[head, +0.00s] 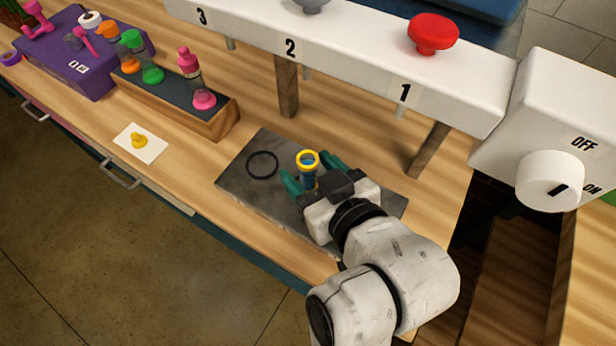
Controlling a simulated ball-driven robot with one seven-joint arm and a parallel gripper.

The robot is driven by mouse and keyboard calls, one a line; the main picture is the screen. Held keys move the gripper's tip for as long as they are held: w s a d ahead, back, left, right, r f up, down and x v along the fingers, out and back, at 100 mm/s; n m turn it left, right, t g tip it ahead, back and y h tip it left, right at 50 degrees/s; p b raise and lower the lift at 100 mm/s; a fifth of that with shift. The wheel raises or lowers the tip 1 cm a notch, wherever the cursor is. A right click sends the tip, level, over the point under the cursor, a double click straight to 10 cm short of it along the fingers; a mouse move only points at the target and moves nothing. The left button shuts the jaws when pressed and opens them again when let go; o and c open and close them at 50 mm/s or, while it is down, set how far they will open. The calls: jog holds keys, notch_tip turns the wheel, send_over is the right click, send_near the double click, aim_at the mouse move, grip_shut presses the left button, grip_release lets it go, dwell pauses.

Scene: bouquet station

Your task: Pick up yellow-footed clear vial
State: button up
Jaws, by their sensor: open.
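A small vial (309,174) stands on the grey mat between the fingers of my gripper (311,174). It has a yellow ring at its upper end in the picture and a blue-looking body below. Whether its glass is clear, and where its foot is, I cannot tell; its lower part is partly hidden by my gripper. My gripper has two green fingers, one on each side of the vial. It is open, and I cannot tell whether either finger touches the vial.
A grey mat (240,187) with a black ring (262,165) lies under my gripper. A wooden rack (212,122) with several coloured vials and a white card (152,153) with a yellow piece (139,140) are at left. A white numbered dispenser bar (350,59) spans behind.

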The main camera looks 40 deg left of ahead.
aim_at(303, 164)
jog(key=shift+x, duration=1.5)
jog(key=shift+w, duration=0.1)
jog(key=shift+r, duration=0.1)
grip_shut()
